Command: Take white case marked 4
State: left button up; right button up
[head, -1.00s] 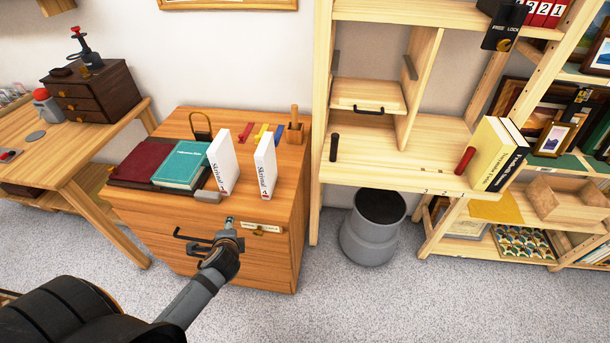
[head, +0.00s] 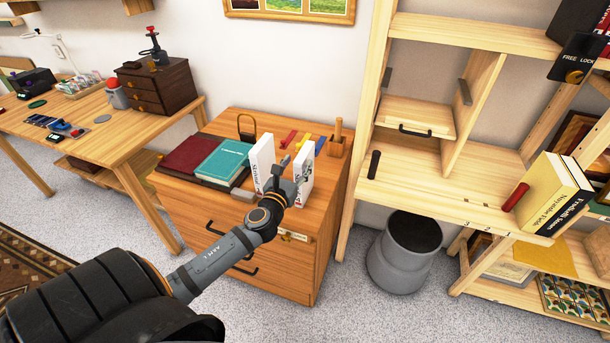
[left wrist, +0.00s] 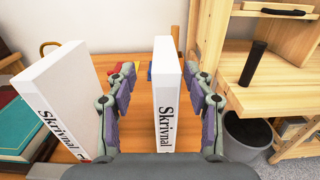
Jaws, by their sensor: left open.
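Two white cases with "Skrivnal" on their spines stand upright on the wooden cabinet (head: 328,225). The right white case (head: 306,170) shows in the left wrist view (left wrist: 168,100) between the fingers of my left gripper (head: 290,165). The fingers are open, one on each side of it, with a gap visible on the left. The left white case (head: 262,157) is outside the fingers; it also shows in the left wrist view (left wrist: 58,100). The numbers on the spines are too small or covered to read. My right gripper is not in view.
A teal book (head: 223,160) and a dark red book (head: 191,152) lie left of the cases. A pale wood shelf unit (head: 372,120) rises close on the right, with a grey bin (head: 404,262) below.

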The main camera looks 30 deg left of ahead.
aim_at(305, 157)
pick_arm(q)
jog(key=x, duration=0.5)
jog(key=shift+w+d+f+p, duration=0.2)
jog(key=shift+d+f+p, duration=0.1)
jog(key=shift+f, duration=0.1)
jog(key=shift+s, duration=0.1)
grip_shut()
jog(key=shift+r, duration=0.1)
